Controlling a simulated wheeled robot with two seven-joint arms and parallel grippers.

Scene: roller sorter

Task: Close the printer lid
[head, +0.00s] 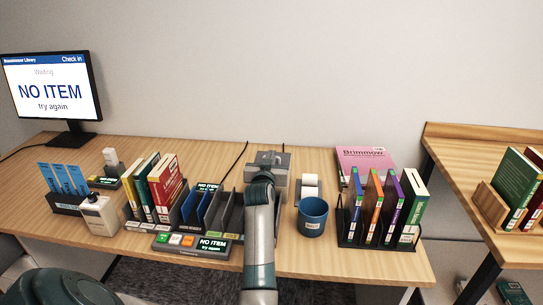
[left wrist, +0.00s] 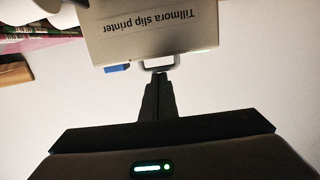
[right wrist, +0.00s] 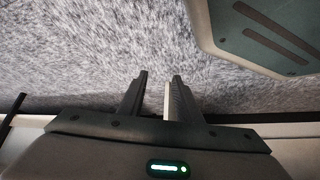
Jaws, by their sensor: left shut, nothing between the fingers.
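The slip printer (head: 281,160) is a grey box at the back of the desk, partly hidden behind my left arm. In the left wrist view a pale panel lettered "Tillmora slip printer" (left wrist: 150,35) shows upside down, with a grey loop-shaped handle (left wrist: 160,66) at its edge. My left gripper (left wrist: 158,78) is shut and empty, its tips at or just short of the handle; contact cannot be told. The lid's angle is unclear. My right gripper (right wrist: 160,78) is open and empty above the grey carpet, and it is out of the head view.
A blue mug (head: 312,216) and a paper roll (head: 309,186) stand right of my left arm. A rack of books (head: 350,234) and a pink book (head: 365,158) are further right. Book holders, a white bottle (head: 100,215) and a monitor (head: 52,87) fill the left side.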

